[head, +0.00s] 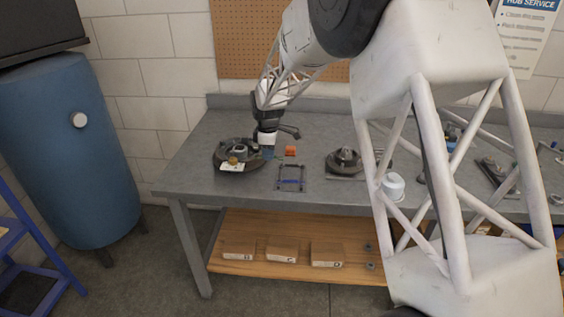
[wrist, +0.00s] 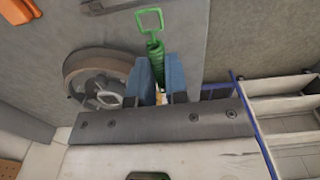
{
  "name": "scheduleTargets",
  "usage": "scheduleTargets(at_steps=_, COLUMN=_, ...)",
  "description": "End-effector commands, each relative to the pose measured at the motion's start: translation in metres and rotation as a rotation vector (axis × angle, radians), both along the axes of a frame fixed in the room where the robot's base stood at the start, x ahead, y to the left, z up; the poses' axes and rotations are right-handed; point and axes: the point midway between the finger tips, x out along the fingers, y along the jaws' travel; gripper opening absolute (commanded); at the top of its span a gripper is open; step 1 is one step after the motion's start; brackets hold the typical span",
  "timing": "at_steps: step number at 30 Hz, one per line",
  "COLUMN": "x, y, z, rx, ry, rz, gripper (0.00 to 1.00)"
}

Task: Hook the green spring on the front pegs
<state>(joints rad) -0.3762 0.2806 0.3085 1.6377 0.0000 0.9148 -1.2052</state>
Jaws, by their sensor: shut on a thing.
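The green spring (wrist: 155,48) stands out from between the blue fingertips of my gripper (wrist: 157,78) in the wrist view. A squarish green loop (wrist: 149,20) is at its far end. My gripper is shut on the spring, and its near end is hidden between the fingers. In the head view my gripper (head: 268,150) is over the bench, just right of the left round hub assembly (head: 226,160); the spring cannot be made out there. The hub assembly (wrist: 92,78) also shows left of the fingers in the wrist view. I cannot make out the front pegs in either view.
On the grey bench (head: 210,185), an orange block (head: 290,150) and a small blue-barred frame (head: 291,182) lie right of my gripper. A second hub assembly (head: 345,162) and a white cup (head: 393,186) stand further right. Wooden boxes (head: 283,250) sit on the lower shelf.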

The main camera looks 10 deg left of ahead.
Motion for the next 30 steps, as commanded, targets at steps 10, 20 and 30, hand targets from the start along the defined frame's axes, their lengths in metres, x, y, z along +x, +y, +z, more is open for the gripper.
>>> scheduleTargets(at_steps=10, x=0.044, y=0.066, z=0.0, rx=0.0, ry=0.0, rz=-0.003, gripper=0.0)
scheduleTargets(at_steps=20, x=0.074, y=0.12, z=-0.002, rx=0.0, ry=0.0, rz=-0.008, gripper=0.0)
scheduleTargets(at_steps=30, x=0.083, y=0.139, z=-0.002, rx=0.0, ry=0.0, rz=-0.011, gripper=0.0)
